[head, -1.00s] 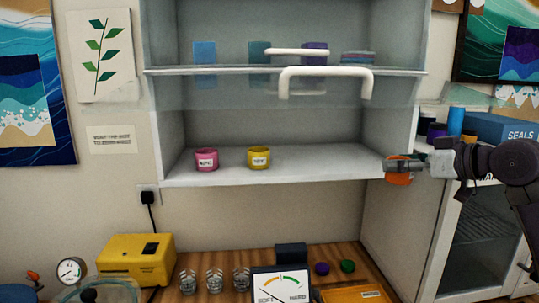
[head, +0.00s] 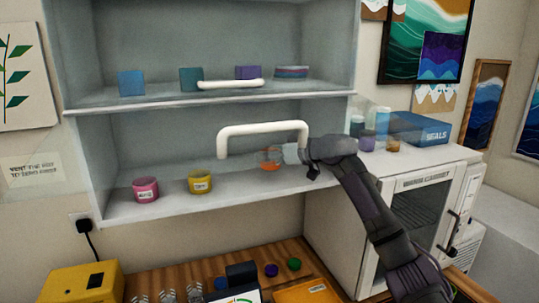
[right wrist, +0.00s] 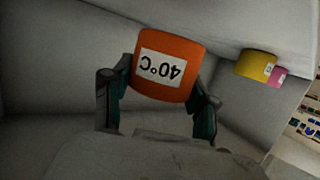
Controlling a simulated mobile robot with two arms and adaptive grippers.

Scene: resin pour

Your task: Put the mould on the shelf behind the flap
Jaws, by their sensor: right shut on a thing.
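The orange mould (head: 270,166) is at the right part of the lower shelf (head: 215,200), to the right of the yellow mould. My right gripper (head: 277,157) is shut on it, reaching in from the right. In the right wrist view the orange mould (right wrist: 168,65), labelled 40°C, sits between the two fingers (right wrist: 160,100). I cannot tell whether it touches the shelf. The see-through flap shows mainly by its white handle (head: 262,126), just above my gripper; its angle is hard to tell. My left gripper is not in view.
A pink mould (head: 145,190) and a yellow mould (head: 201,182) stand on the lower shelf, left of the orange one. The upper shelf holds several coloured pieces. The bench below carries a yellow box (head: 85,283). A white cabinet (head: 345,235) stands at the right.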

